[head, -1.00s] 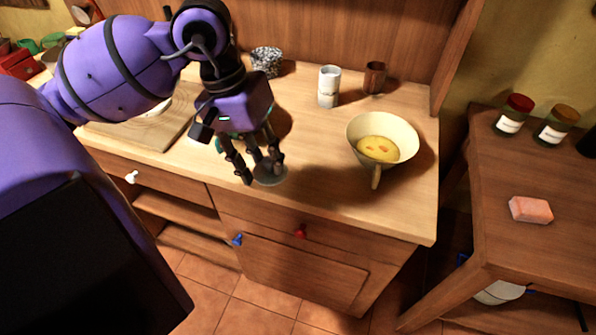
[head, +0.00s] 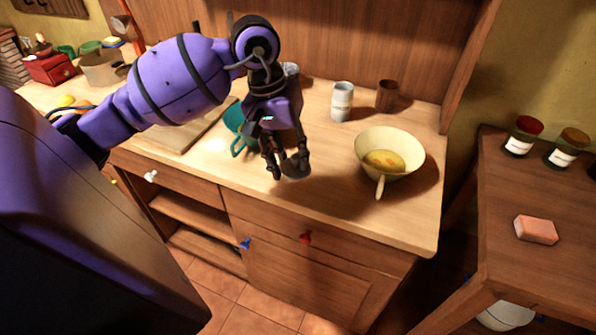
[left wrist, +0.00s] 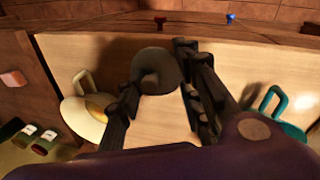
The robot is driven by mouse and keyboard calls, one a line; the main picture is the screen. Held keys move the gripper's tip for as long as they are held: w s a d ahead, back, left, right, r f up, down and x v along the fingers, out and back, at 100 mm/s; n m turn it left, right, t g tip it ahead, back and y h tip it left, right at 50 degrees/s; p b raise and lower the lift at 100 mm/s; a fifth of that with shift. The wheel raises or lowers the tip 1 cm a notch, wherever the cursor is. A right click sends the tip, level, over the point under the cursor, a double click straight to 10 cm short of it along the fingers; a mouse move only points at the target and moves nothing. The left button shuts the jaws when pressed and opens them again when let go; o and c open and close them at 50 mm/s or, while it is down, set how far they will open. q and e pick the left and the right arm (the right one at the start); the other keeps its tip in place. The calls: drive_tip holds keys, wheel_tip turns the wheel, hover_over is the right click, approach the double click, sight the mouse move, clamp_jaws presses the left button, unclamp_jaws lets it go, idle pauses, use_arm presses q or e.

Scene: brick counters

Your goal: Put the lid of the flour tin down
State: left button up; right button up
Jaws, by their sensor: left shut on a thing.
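My left gripper (head: 287,169) is shut on a round, dark grey lid (head: 298,167), above the front part of the wooden counter. In the left wrist view the lid (left wrist: 156,70) sits between the fingers (left wrist: 158,90), near their tips. I cannot tell how far the lid is above the counter. A pale, labelled cylinder (head: 342,102), perhaps the flour tin, stands upright farther back, behind and right of the gripper. My right gripper is not in view.
A cream bowl (head: 410,166) with yellow contents stands to the right, its handle toward the front. A teal mug (head: 233,119) is left of the gripper, beside a cutting board (head: 176,138). A brown cup (head: 387,95) stands at the back. The front middle counter is clear.

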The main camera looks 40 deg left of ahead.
use_arm(q)
hover_over(301, 185)
drive_tip(key=f, duration=0.6)
drive_tip(key=shift+s+a, duration=0.15)
drive_tip(key=shift+a, duration=0.05)
drive_tip(key=shift+a+f, duration=0.1)
drive_tip(key=shift+f, duration=1.25)
drive_tip(key=shift+f, duration=0.1)
drive_tip(key=shift+s+f+b, duration=0.1)
drive_tip(key=shift+f+b, duration=0.2)
drive_tip(key=shift+f, duration=0.3)
drive_tip(key=shift+r, duration=0.1)
drive_tip(key=o, duration=1)
drive_tip(key=shift+c, duration=0.2)
